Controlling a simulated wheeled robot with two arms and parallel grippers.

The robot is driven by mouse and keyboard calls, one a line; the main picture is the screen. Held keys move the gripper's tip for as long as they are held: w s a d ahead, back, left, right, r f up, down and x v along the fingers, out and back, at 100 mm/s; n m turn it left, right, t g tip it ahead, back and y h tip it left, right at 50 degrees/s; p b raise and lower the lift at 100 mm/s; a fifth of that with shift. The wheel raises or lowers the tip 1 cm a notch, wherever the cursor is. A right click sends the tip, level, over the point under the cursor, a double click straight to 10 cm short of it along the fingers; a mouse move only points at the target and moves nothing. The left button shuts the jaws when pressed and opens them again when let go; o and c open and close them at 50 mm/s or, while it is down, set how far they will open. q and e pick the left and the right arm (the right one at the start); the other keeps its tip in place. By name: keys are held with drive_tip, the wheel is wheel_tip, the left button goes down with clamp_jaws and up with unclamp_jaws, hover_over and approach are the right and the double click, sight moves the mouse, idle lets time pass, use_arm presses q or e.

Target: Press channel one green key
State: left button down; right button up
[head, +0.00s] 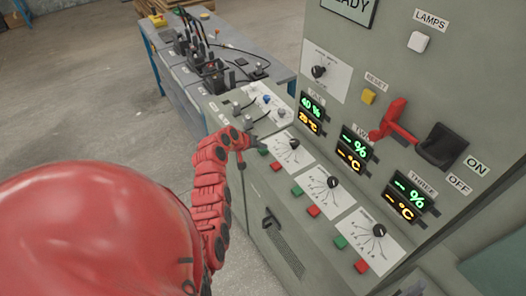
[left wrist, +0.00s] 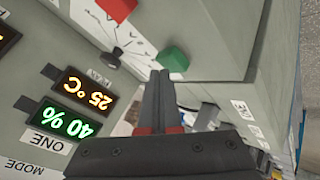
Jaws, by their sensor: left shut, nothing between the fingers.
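The channel one green key (head: 263,152) sits on the sloped console front, beside a red key (head: 277,166) and below the dial with a black knob (head: 294,144). The channel one display (head: 311,112) is lit with 40 % and 25 °C. My left gripper (head: 252,144) is shut and empty, right beside the green key. In the left wrist view the shut fingertips (left wrist: 161,74) end close to the green key (left wrist: 173,58); I cannot tell whether they touch it. My right gripper is out of view.
Channels two (head: 354,151) and three (head: 408,197) have lit displays with dashes, and their own green and red keys. A red lever (head: 393,121), a black handle (head: 443,146) and a yellow reset button (head: 368,96) stand out from the panel. A bench with black devices stands beyond.

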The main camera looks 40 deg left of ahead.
sight(261, 151)
use_arm(q)
drive_tip(key=shift+f+b, duration=0.45)
drive_tip(key=shift+b, duration=0.05)
idle(0.8)
drive_tip(key=shift+r, duration=0.9)
drive_tip(key=shift+r+p, duration=1.1)
drive_tip(key=shift+r, duration=1.45)
drive_tip(key=shift+f, duration=0.1)
